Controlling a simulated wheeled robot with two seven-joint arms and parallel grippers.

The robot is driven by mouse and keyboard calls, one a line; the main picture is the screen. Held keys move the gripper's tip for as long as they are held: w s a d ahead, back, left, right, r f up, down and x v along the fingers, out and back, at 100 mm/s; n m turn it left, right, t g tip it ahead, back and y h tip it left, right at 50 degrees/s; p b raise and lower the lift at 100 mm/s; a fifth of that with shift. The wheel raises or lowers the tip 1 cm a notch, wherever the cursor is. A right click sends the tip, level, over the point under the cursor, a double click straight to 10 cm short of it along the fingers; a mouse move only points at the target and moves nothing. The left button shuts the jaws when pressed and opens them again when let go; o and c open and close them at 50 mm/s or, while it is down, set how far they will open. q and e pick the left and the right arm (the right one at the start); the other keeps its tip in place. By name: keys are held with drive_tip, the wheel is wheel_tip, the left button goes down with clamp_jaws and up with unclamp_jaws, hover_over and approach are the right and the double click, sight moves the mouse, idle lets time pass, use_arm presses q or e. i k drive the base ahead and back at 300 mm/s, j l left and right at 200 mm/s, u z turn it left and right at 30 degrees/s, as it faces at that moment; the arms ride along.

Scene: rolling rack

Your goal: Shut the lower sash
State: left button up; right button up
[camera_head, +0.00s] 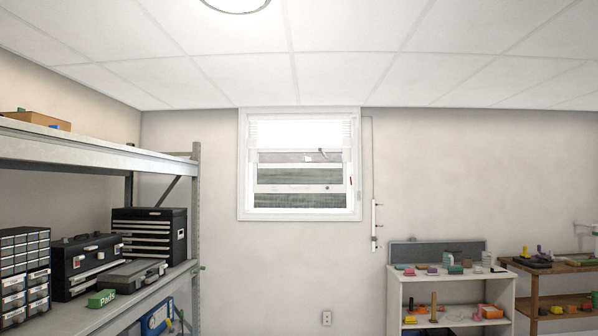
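A white-framed window (242,165) is set high in the far wall, near the middle of the head view. The bottom rail of its lower sash (290,188) is a white horizontal bar held above the sill (298,214). A dark strip of the outside shows between rail and sill, so the sash is raised. A small dark mark shows on the rail, and a handle-like piece (323,154) shows higher up. Neither gripper is in view.
A metal shelving rack (197,240) with tool cases (150,238) and drawer units stands at the left. A white shelf unit (394,300) and a wooden shelf (533,290) with small objects stand at the right. The wall below the window looks clear; the floor is out of view.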

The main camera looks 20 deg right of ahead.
sight(257, 188)
drive_tip(key=z, duration=0.5)
drive_tip(key=i, duration=6.6)
drive_tip(key=l, duration=0.1)
